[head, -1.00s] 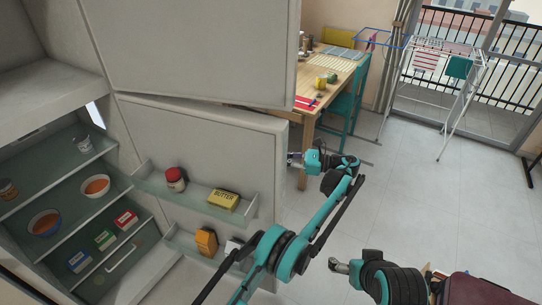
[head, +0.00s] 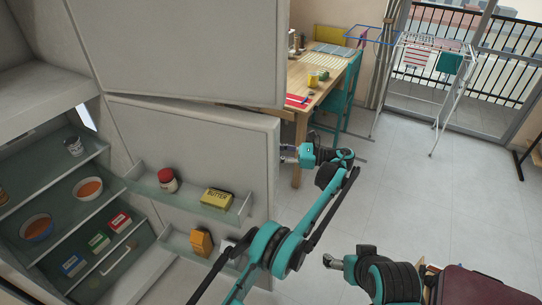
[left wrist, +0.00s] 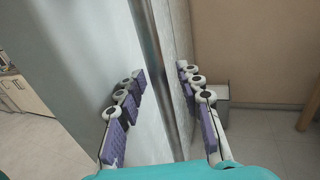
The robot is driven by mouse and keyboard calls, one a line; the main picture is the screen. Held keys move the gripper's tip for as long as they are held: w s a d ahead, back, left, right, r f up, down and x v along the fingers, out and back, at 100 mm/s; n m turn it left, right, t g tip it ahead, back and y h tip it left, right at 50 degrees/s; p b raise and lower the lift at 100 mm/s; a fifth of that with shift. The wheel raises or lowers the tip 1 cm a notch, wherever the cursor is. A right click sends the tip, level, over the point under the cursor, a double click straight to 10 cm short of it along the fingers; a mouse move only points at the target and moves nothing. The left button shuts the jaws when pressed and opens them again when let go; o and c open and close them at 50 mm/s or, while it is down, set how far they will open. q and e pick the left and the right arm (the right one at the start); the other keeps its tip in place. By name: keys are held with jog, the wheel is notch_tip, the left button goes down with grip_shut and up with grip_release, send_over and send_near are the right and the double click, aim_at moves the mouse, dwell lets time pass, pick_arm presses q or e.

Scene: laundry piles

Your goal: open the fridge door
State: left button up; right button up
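The fridge's lower door (head: 190,140) stands open, showing its inner side with two door shelves and the fridge interior. Above it is the upper door (head: 180,50), whose lower edge sits slightly askew over the lower one. My left gripper (head: 287,153) is at the lower door's free edge. In the left wrist view, the fingers of my left gripper (left wrist: 162,95) are spread on either side of a vertical metallic strip (left wrist: 155,70); contact is unclear. My right gripper (head: 335,263) is low, away from the door, with nothing seen in it; its finger gap is too small to read.
A butter box (head: 217,198) and a red-lidded jar (head: 167,180) stand on the upper door shelf. Bowls (head: 88,189) and boxes sit inside. Behind the door are a wooden table (head: 300,85) and teal chair (head: 345,100). Open floor (head: 400,190) lies to the right.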

pick_arm(q)
notch_tip(320, 180, up, 8)
jog(key=shift+r, duration=0.15)
dwell(0.3)
